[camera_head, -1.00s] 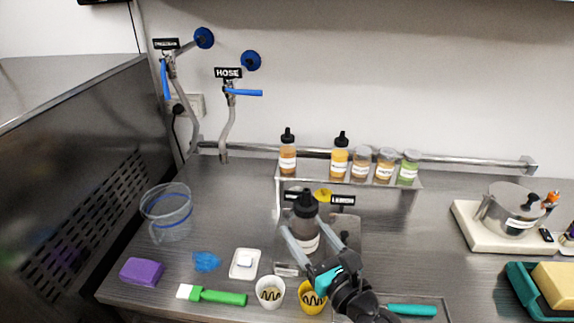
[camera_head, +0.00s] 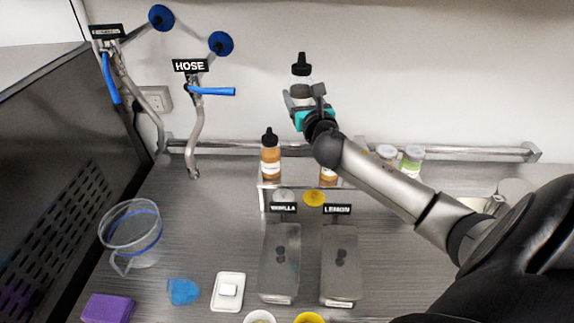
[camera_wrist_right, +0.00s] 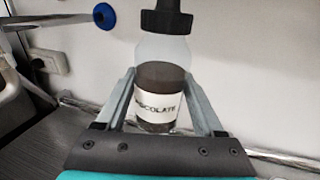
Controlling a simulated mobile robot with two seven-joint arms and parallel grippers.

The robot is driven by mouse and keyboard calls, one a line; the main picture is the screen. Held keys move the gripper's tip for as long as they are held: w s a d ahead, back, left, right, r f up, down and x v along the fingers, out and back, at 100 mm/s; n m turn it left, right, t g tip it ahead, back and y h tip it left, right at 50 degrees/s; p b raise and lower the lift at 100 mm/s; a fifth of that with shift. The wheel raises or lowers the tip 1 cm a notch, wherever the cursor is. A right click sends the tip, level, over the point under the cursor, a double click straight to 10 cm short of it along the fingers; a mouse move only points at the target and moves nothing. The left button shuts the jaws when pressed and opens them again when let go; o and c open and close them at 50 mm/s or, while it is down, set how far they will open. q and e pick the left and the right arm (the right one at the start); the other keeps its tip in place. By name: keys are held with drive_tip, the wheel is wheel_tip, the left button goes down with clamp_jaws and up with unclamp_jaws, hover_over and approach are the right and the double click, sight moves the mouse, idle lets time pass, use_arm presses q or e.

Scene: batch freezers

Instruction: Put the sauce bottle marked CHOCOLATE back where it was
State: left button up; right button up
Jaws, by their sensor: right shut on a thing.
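The sauce bottle marked CHOCOLATE (camera_head: 301,76) is dark brown with a black nozzle cap and a white label; it stands upright in the air. My right gripper (camera_head: 303,101) is shut on it, above the wall shelf. In the right wrist view the bottle (camera_wrist_right: 161,82) sits between the two fingers (camera_wrist_right: 160,100), its label partly readable. The small shelf (camera_head: 262,186) is below and carries an amber bottle (camera_head: 270,157) at its left end. A second bottle (camera_head: 328,175) is mostly hidden by my arm. My left gripper is out of view.
Jars (camera_head: 412,158) stand at the shelf's right part, partly behind my arm. Lidded tubs under VANILLA (camera_head: 283,208) and LEMON (camera_head: 337,209) signs sit below the shelf. A clear jug (camera_head: 132,233) stands left. A hose tap (camera_head: 195,130) hangs on the left wall.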

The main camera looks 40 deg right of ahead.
drive_tip(key=shift+s+f+b, duration=0.1)
drive_tip(key=shift+f+b, duration=4.5)
drive_tip(key=shift+f, duration=5.1)
drive_tip(key=shift+f, duration=0.15)
drive_tip(key=o, duration=1.1)
drive_tip(key=shift+f, duration=0.1)
drive_tip(key=shift+o, duration=0.9)
drive_tip(key=shift+s+a+r, duration=0.1)
drive_tip(key=shift+a+r, duration=0.05)
drive_tip(key=shift+r, duration=0.1)
drive_tip(key=v, duration=1.1)
drive_tip(key=shift+s+p, duration=0.3)
drive_tip(key=shift+s, duration=0.05)
